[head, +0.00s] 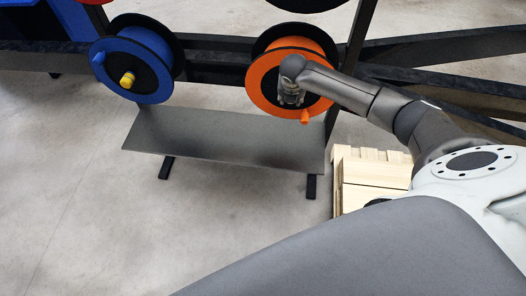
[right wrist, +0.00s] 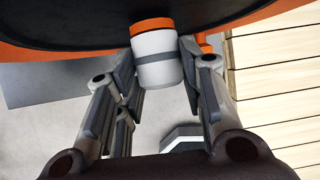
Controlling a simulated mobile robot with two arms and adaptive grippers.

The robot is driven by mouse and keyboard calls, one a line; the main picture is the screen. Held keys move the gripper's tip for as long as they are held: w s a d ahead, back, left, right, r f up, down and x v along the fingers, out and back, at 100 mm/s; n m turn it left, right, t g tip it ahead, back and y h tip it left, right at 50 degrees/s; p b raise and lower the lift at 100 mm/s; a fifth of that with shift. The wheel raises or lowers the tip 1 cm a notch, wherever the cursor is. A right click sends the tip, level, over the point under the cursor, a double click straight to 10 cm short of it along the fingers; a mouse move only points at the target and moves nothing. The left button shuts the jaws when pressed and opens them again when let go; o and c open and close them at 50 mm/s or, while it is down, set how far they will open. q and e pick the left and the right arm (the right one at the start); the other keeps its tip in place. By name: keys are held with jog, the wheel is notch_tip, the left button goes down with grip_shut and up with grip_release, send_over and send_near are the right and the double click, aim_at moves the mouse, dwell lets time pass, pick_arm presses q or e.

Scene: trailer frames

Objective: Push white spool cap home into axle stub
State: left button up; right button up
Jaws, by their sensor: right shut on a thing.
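The white spool cap (right wrist: 155,45), with a grey band around it, is between the fingertips of my right gripper (right wrist: 157,68), which is shut on it. An orange piece, apparently the axle stub (right wrist: 151,24), shows right at the cap's far end, against the dark face of the spool. I cannot tell how deeply the two are engaged. In the head view my right gripper (head: 291,97) is at the middle of the orange spool (head: 262,82) and hides the cap and the stub. My left gripper is not in view.
An orange knob (head: 304,118) sticks out low on the orange spool. A blue spool (head: 107,76) with a yellow hub piece (head: 127,80) hangs at left. A grey shelf plate (head: 225,140) lies below, with pale wooden boards (head: 370,170) to its right. The floor at left is clear.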

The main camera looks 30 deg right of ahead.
jog(key=o, duration=1.2)
jog(key=shift+c, duration=0.2)
jog(key=v, duration=1.2)
notch_tip(320, 180, down, 26)
jog(key=a+m+y+b, duration=0.2)
jog(key=m+b, duration=0.4)
jog(key=m, duration=0.3)
jog(key=s+a+f+m+b, duration=0.1)
jog(key=s+f+m, duration=0.25)
jog(key=f, duration=0.45)
jog(key=s+f+m+b, duration=0.25)
jog(key=s+f, duration=0.25)
jog(key=f, duration=0.4)
jog(key=s+a+f+m+g+b, duration=0.1)
jog(key=s+a+f+m, duration=0.15)
jog(key=s+f, duration=0.6)
jog(key=s+a+f+m+g+b, duration=0.15)
jog(key=s+f+m, duration=0.25)
jog(key=s+f, duration=0.5)
jog(key=s+a+f+m+b, duration=0.1)
jog(key=s+a+f+m, duration=0.1)
jog(key=s, duration=0.8)
jog(key=s+a+f+m+y+b, duration=0.1)
jog(key=s+a+f, duration=0.3)
jog(key=s, duration=0.6)
jog(key=shift+s+a+m+g, duration=0.3)
jog(key=shift+a+m+g, duration=0.05)
jog(key=shift+m, duration=0.5)
